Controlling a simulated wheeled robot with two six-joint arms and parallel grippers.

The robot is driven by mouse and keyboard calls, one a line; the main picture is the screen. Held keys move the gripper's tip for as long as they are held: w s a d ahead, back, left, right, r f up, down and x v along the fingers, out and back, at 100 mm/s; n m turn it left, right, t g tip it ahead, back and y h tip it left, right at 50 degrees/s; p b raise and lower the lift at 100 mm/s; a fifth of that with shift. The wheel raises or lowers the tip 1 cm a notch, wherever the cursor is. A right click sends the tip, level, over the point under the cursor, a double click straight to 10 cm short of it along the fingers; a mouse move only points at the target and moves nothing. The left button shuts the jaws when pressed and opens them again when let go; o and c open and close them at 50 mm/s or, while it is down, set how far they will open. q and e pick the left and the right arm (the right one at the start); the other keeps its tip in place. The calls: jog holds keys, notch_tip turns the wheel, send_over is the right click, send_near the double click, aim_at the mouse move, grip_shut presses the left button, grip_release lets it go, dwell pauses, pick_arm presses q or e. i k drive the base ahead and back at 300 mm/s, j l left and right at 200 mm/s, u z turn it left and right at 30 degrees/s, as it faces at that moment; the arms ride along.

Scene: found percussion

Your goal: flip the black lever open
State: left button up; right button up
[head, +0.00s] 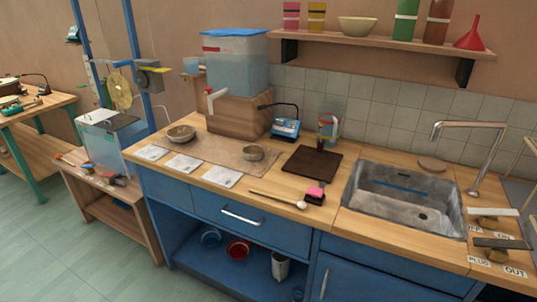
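A black lever (500,243) lies flat across a brass-coloured base (495,255) on the counter to the right of the sink. Labels reading PLUG and OUT (516,272) lie in front of it. A pale lever (492,212) on a similar base stands just behind it, with small labels in front, one seeming to read ON. Neither of my grippers is in view, and nothing touches the black lever.
The steel sink (365,207) with a curved faucet (466,126) is left of the levers. The wooden counter holds a dark board (312,161), a pink block (315,195), a mallet-like stick, paper cards and bowls. A water tank (235,68) stands at the back.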

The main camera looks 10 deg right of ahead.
aim_at(501, 244)
jog(key=z, duration=2)
